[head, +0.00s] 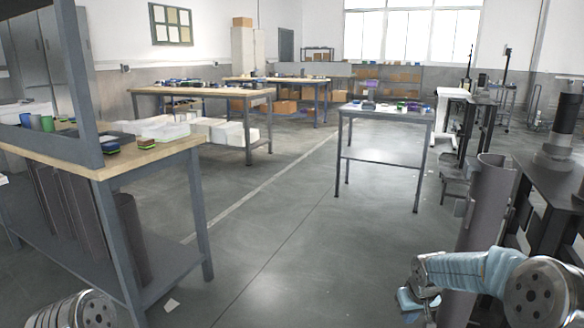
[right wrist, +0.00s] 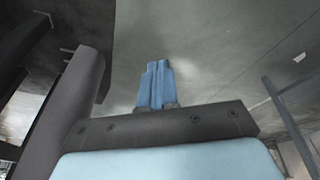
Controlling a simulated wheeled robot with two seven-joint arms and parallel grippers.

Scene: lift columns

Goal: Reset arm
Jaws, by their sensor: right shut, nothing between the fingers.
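My right gripper (head: 410,300) is low at the right of the head view, at the end of my light blue and silver arm. In the right wrist view its two blue fingers (right wrist: 156,85) lie side by side, shut, with nothing between them. Grey floor shows beyond the fingertips. A grey column (head: 485,200) stands close to the right arm; a similar grey column (right wrist: 68,115) shows left of the fingers in the right wrist view, apart from them. Only a rounded silver part of my left arm shows at the lower left; the left gripper is out of view.
A wooden-topped workbench (head: 150,160) with coloured items stands at the left. A small grey table (head: 385,113) with small items stands ahead, right of centre. Dark equipment (head: 553,175) crowds the right side. The middle floor (head: 290,220) is clear.

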